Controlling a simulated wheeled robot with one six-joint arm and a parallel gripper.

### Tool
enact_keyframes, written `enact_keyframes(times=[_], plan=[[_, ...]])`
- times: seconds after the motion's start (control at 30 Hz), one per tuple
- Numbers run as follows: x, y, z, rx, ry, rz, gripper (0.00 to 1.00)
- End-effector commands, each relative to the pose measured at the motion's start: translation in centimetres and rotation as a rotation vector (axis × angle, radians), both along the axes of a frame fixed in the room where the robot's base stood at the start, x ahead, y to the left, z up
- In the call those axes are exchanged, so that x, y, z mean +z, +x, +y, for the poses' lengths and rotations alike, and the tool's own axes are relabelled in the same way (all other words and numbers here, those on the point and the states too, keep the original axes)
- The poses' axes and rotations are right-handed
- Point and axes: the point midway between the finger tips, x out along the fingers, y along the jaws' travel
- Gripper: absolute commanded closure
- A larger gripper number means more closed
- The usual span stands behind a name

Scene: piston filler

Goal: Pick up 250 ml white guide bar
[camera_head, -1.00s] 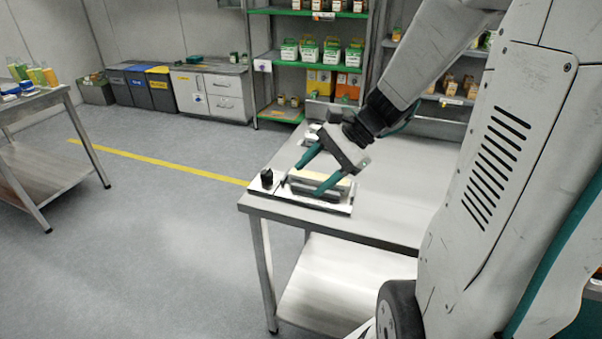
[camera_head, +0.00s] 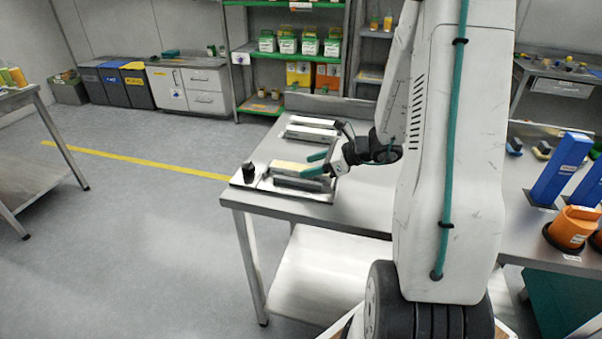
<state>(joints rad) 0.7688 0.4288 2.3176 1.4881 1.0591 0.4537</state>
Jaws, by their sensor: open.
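Two long whitish bars lie toward the back of the steel table: a nearer one (camera_head: 308,134) and a farther one (camera_head: 312,122). A cream-topped bar (camera_head: 292,167) lies on the front metal fixture (camera_head: 318,194), with a grey bar along its near side. I cannot read any label, so I cannot tell which is the 250 ml white guide bar. My gripper (camera_head: 308,165) is open, its two green fingers pointing left. They are over or beside the right end of the cream-topped bar; contact cannot be made out. The fingers hide part of that end.
A black knob (camera_head: 248,171) stands at the fixture's left end. The steel table (camera_head: 345,212) is bare in front of the fixture. Blue uprights (camera_head: 561,168) and an orange container (camera_head: 572,229) stand on the right-hand bench. The floor to the left is clear.

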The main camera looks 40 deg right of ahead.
Motion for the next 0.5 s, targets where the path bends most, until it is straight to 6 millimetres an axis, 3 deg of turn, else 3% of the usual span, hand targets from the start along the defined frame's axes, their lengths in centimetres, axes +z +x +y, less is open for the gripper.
enact_keyframes(times=[0.37,0.5], plan=[[-0.67,1.03,0.83,0.000,-0.001,-0.001,0.44],[-0.66,1.02,0.82,0.000,-0.001,-0.001,0.80]])
